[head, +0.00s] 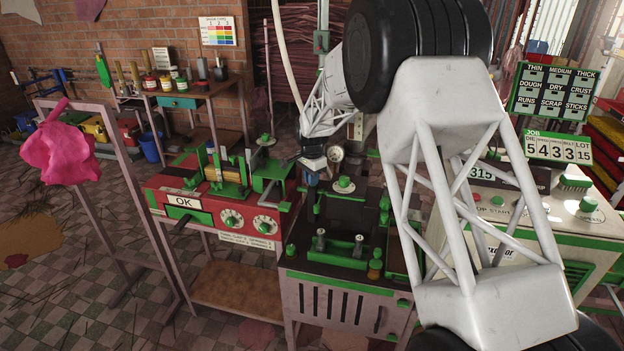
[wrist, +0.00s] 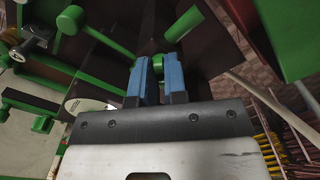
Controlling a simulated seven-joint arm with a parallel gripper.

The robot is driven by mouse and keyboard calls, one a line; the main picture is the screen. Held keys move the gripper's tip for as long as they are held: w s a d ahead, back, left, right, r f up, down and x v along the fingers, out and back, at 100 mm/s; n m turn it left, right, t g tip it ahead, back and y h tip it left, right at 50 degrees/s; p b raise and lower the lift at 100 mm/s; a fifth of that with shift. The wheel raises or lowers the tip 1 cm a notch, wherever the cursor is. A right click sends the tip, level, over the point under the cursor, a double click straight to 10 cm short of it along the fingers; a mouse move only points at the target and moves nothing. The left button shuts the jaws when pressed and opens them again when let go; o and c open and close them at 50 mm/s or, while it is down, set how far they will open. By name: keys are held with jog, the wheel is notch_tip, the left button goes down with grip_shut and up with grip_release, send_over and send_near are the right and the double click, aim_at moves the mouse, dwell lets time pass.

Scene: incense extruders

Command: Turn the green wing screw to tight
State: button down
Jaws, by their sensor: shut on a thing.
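My gripper (head: 311,179) is at the far left corner of the dark-topped, green-trimmed machine (head: 345,270), pointing down. In the wrist view its two blue fingers (wrist: 158,80) are closed around a small green piece (wrist: 158,63), which appears to be the green wing screw. Only the top of this piece shows between the fingertips, so its shape and turn angle are hidden. In the head view the fingers and wrist cover it.
A green-knobbed lever (wrist: 95,33) lies close to the fingers, upper left in the wrist view. A round gauge (head: 336,153) stands just right of the gripper. The red bench (head: 170,190) with an OK sign and dials is to the left.

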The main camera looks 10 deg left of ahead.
jog(key=m, duration=0.5)
jog(key=shift+w+a+m, duration=0.1)
jog(key=shift+m, duration=0.2)
jog(key=m, duration=0.5)
jog(key=shift+w, duration=0.15)
jog(key=c, duration=1.2)
grip_release()
jog(key=shift+o, duration=0.2)
jog(key=shift+r, duration=3.85)
